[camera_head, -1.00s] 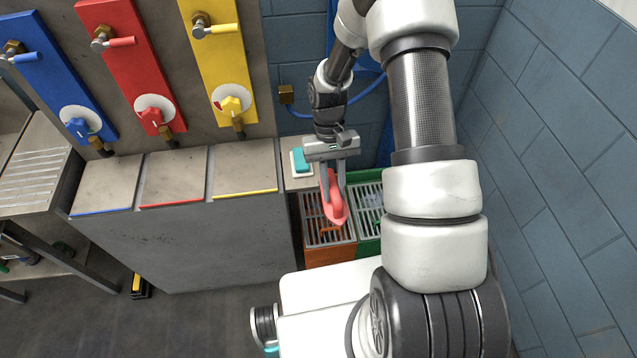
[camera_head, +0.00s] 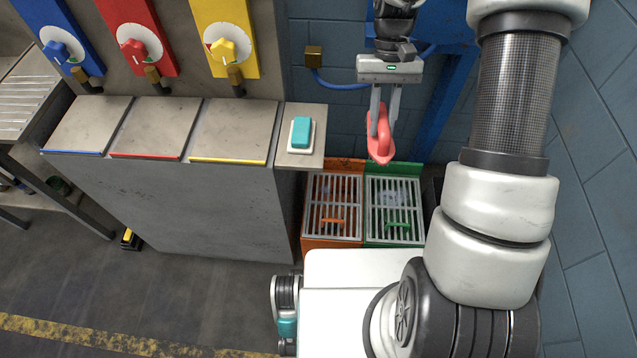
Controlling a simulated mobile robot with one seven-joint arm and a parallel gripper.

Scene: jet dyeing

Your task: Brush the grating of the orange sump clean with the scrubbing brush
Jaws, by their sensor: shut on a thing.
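The orange sump (camera_head: 332,243) stands on the floor right of the grey cabinet, with a grey barred grating (camera_head: 333,190) on top. An orange piece (camera_head: 334,222) shows at the grating's lower middle. My gripper (camera_head: 382,130) is shut on the red-pink scrubbing brush (camera_head: 380,143). The brush is held in the air, above and behind the sumps, nearer the green one in the picture. It appears clear of both gratings; its bristles cannot be made out.
The green sump (camera_head: 394,244) with its own grating stands right beside the orange one. The grey cabinet (camera_head: 200,205) borders on the left, with a teal switch (camera_head: 301,133) on its top. A blue post (camera_head: 440,100) and tiled walls are behind and right.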

